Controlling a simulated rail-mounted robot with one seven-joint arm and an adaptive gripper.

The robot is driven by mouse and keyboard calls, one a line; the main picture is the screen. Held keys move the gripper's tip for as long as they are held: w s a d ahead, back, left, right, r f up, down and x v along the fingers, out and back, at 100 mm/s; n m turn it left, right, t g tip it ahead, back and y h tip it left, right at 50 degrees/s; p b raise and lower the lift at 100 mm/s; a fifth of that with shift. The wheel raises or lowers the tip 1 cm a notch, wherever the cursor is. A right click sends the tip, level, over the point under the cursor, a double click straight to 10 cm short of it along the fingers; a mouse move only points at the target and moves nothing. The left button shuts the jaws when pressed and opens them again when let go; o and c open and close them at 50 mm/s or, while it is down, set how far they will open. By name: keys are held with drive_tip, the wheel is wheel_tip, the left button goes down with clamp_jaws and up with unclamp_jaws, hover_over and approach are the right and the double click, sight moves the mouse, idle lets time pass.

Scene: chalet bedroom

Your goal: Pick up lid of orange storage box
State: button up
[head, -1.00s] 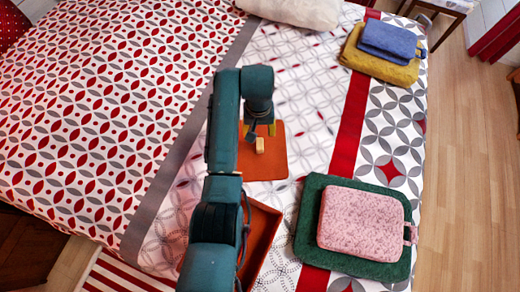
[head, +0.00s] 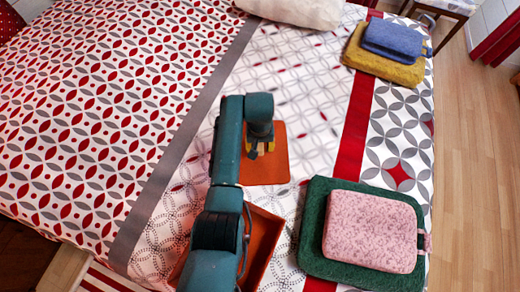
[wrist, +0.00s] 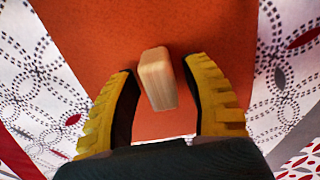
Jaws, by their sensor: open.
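The orange lid (head: 270,165) lies flat on the bedspread in the head view, partly covered by my arm. In the wrist view the lid (wrist: 200,30) fills most of the picture, with a light wooden block handle (wrist: 157,80) standing on it. My gripper (wrist: 163,100) is open, with one yellow finger on each side of the handle and a gap to each. In the head view my gripper (head: 260,150) is over the lid and hides the handle. The open orange box (head: 265,245) stands on the bed nearer to me, partly hidden by my arm.
A pink pouch (head: 370,230) lies on a dark green one (head: 313,235) right of the box. A blue pouch (head: 392,40) lies on a mustard one (head: 365,62) at the far right. A white pillow (head: 295,10) lies at the back. The patterned bed left of my arm is clear.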

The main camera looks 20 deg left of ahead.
drive_tip(key=shift+s, duration=0.1)
clamp_jaws()
